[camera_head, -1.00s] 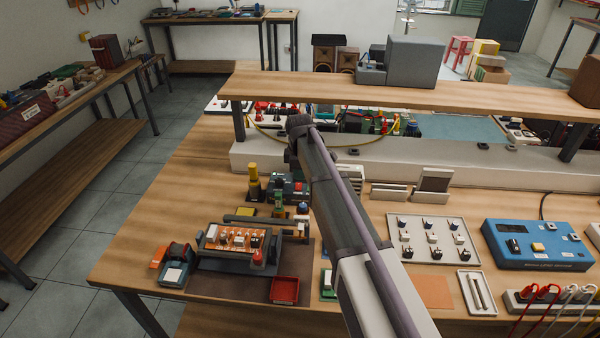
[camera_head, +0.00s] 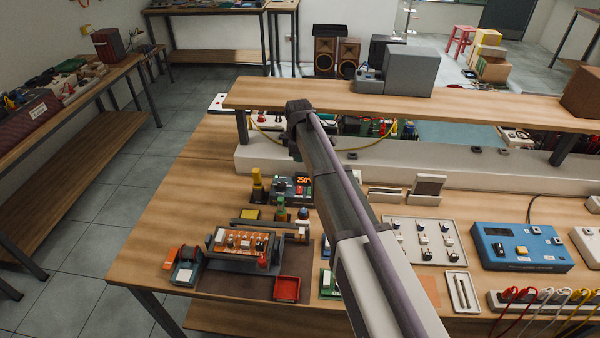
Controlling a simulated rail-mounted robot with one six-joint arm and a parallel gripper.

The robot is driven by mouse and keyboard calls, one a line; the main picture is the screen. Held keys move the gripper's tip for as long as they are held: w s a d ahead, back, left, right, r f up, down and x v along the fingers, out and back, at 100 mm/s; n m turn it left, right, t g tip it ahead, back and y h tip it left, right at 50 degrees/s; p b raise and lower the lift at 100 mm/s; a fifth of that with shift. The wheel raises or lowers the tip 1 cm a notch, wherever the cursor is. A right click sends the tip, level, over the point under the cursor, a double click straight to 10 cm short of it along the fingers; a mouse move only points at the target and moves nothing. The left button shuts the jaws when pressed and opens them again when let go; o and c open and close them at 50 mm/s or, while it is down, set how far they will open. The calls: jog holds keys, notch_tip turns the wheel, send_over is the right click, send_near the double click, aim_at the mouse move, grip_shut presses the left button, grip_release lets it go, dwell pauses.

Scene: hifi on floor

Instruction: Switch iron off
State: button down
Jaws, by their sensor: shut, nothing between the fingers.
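A small dark blue-grey station (camera_head: 283,188), which looks like the soldering iron's control unit, stands on the bench left of my arm. Its orange display is lit and seems to read 250. A knob or button shows on its front, but its switch is too small to make out. A yellow-topped stand (camera_head: 258,186) is just left of it; I cannot tell whether the iron sits in it. My arm crosses the middle of the view, its far joint above and behind the station. My gripper's fingers are not visible.
In front of the station are an orange-topped board in a grey holder (camera_head: 240,243) and a red tray (camera_head: 287,288). To the right lie a panel of switches (camera_head: 397,232) and a blue instrument box (camera_head: 520,258). A raised shelf (camera_head: 280,97) spans the back.

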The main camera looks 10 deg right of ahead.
aim_at(300, 187)
jog(key=shift+w, duration=0.1)
jog(key=f+b, duration=0.4)
jog(key=w+f+b, duration=0.1)
jog(key=f+b, duration=0.9)
jog(key=shift+w+d+f, duration=0.1)
jog(key=shift+w+d, duration=0.15)
jog(key=shift+w, duration=0.05)
